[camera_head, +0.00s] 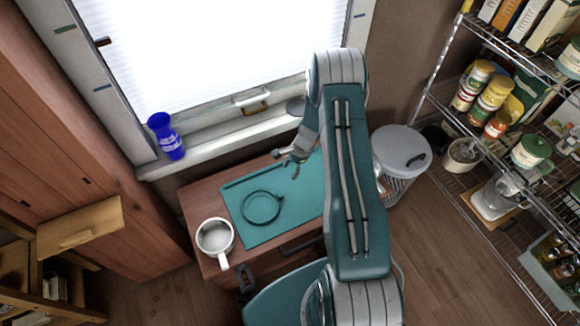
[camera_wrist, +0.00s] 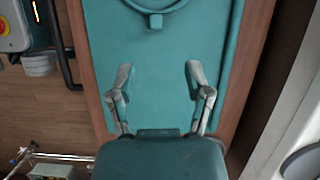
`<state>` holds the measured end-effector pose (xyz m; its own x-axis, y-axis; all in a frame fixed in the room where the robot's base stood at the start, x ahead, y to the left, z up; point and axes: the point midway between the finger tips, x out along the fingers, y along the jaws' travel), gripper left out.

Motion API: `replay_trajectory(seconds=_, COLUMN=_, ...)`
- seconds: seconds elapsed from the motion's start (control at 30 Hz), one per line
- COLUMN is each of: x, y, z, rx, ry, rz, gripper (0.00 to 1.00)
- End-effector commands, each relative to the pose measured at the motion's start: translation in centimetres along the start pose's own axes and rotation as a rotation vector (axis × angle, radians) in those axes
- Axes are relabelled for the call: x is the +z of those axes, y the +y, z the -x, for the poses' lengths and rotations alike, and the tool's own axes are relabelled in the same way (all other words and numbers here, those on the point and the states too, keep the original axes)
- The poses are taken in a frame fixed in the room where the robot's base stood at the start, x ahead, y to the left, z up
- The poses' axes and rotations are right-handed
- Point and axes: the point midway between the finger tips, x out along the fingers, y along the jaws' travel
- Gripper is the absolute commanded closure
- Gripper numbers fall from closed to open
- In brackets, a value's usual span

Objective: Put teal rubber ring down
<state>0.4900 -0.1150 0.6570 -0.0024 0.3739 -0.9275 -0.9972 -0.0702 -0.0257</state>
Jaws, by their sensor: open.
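The teal rubber ring (camera_head: 246,212) lies flat on a teal mat (camera_head: 245,236) on a small wooden table. In the wrist view, part of the ring (camera_wrist: 154,11) shows at the top edge, with a small tab on its near side; the rest is cut off. My gripper (camera_head: 287,164) is at the window side of the mat, apart from the ring. In the wrist view my gripper (camera_wrist: 159,76) has its two fingers spread over bare mat, with nothing between them.
A white mug (camera_head: 214,237) stands at the table's left front corner. A blue vase (camera_head: 166,137) stands on the windowsill (camera_head: 213,141). A lidded white bin (camera_head: 402,152) is right of the table. Wire shelves (camera_head: 470,184) with jars stand at the right. My arm hides the table's right part.

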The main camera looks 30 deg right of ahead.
Motion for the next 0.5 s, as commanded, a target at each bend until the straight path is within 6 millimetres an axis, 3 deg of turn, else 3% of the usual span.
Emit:
replay_trajectory(seconds=0.23, x=5.2, y=-1.9, z=8.9, rx=-0.035, ry=0.06, rz=0.235, gripper=0.35)
replay_trajectory(seconds=0.5, x=11.3, y=-1.4, z=17.3, rx=-0.058, ry=0.135, rz=0.488, gripper=0.35)
